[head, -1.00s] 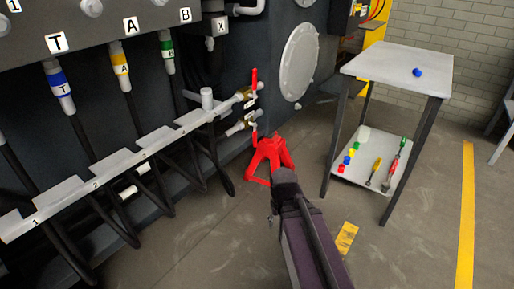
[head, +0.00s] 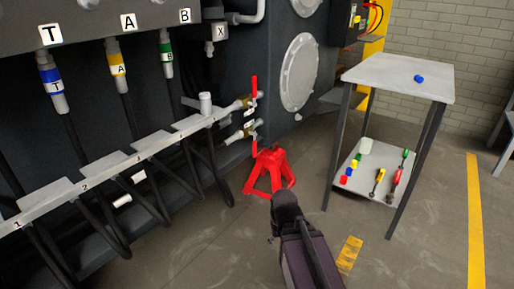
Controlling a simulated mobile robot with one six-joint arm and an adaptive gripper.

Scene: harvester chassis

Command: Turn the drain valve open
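Two valves with red lever handles sit at the right end of the grey rail, on the side of the dark chassis. The upper valve's red lever (head: 254,88) points up and the lower valve's red lever (head: 254,146) points down. Small labels beside them are too small to read, so I cannot tell which one is the drain valve. My dark arm reaches up from the bottom of the picture and ends below and right of the valves, apart from them in the picture. I cannot make out my gripper's fingers.
A red stand (head: 269,171) is on the floor just below the valves, close beyond my arm. A grey table (head: 396,72) with a blue cap (head: 419,78) stands at right; its lower shelf (head: 376,160) holds tools and coloured caps. Hoses hang at left. Open floor lies between.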

